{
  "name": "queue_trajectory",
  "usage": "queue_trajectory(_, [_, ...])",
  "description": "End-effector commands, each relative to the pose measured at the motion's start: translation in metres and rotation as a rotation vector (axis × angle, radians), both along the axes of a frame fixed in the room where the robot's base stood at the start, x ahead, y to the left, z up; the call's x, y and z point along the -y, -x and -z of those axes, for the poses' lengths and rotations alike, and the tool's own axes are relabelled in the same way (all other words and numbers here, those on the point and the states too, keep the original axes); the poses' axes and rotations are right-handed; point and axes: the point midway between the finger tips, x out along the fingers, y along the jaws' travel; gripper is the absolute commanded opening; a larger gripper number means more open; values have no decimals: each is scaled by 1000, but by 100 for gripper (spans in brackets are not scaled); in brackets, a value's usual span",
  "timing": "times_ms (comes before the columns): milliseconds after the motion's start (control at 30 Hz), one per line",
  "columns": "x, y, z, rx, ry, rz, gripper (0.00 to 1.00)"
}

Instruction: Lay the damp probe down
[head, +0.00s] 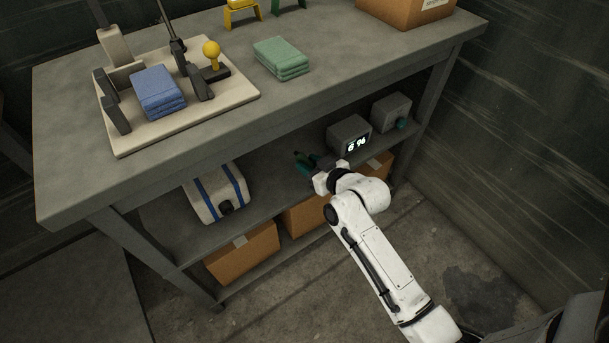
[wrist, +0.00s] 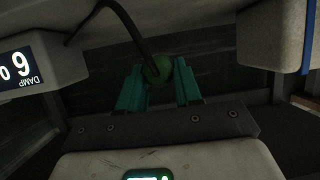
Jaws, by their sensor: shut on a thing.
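My gripper (head: 308,164) reaches into the lower shelf space under the worktop in the head view. In the wrist view its teal fingers (wrist: 160,85) are closed on the green, rounded damp probe (wrist: 162,68). A dark cable runs up and left from the probe. The grey meter box (head: 349,137) stands on the lower shelf, right of and behind my gripper, with a lit display. In the wrist view the box (wrist: 38,62) is at the left, its display upside down with "DAMP" on it. The probe is hard to make out in the head view.
A white case with blue stripes (head: 218,193) stands on the lower shelf (head: 255,212), left of my gripper. A smaller grey box (head: 391,111) is at the right. Cardboard boxes (head: 243,253) sit below. The worktop (head: 190,150) overhangs the shelf. Bare shelf shows between the case and my gripper.

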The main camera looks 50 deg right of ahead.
Motion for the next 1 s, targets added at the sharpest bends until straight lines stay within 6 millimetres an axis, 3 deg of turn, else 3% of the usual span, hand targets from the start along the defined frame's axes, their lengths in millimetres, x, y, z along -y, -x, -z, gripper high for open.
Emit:
queue_trajectory(367, [3, -22, 27, 1, 0, 0, 0])
queue_trajectory(533, [3, -21, 53, 0, 0, 0, 0])
queue_trajectory(967, [3, -21, 60, 1, 0, 0, 0])
queue_trajectory(1000, [3, -21, 58, 1, 0, 0, 38])
